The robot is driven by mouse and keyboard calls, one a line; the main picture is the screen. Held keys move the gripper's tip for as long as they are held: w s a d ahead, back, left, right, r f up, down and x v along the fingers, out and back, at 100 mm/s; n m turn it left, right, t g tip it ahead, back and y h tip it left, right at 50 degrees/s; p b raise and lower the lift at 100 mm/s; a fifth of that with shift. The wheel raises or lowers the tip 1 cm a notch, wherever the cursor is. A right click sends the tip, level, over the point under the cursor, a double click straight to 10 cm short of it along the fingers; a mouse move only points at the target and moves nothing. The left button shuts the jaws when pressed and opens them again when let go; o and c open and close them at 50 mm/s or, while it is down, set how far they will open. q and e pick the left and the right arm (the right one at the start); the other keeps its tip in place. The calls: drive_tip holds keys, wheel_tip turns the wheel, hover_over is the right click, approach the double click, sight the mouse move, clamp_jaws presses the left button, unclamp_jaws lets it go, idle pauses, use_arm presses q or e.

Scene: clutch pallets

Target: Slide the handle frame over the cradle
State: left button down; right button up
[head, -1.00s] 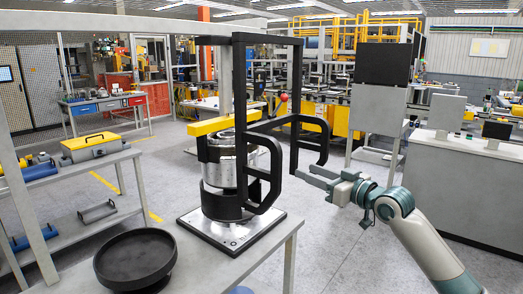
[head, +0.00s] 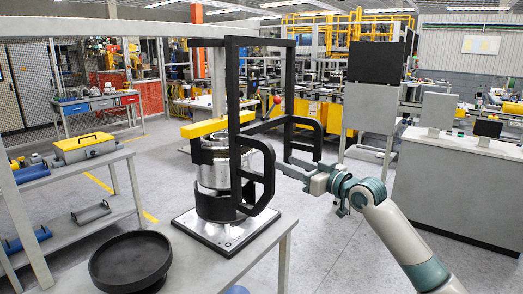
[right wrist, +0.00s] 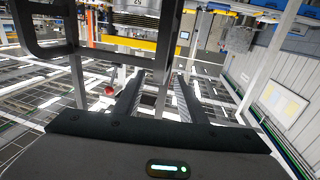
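The black handle frame (head: 233,85) stands upright at the right side of a silver cylinder (head: 212,170) and has two looped handles. A yellow bar (head: 212,129) crosses the cylinder's top. The cylinder sits in black rings on a square plate (head: 200,230); I cannot tell which part is the cradle. My right gripper (head: 288,167) is by the far-right handle (head: 319,140), just below it in the head view. In the right wrist view its fingers (right wrist: 160,95) are apart, with a dark bar (right wrist: 172,35) beyond or between them; contact is unclear. My left gripper is not in view.
A black round dish (head: 130,262) sits on the grey table (head: 255,262) at the front left. A grey post panel (head: 370,108) and a grey cabinet (head: 455,190) stand to the right. A side shelf (head: 85,165) at left holds a yellow-topped box. The floor between is clear.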

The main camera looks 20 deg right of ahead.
drive_tip(key=p+x, duration=0.4)
drive_tip(key=x, duration=0.7)
drive_tip(key=shift+w+r, duration=0.1)
drive_tip(key=shift+w+a, duration=0.35)
drive_tip(key=shift+w, duration=0.3)
drive_tip(key=shift+c, duration=0.6)
clamp_jaws()
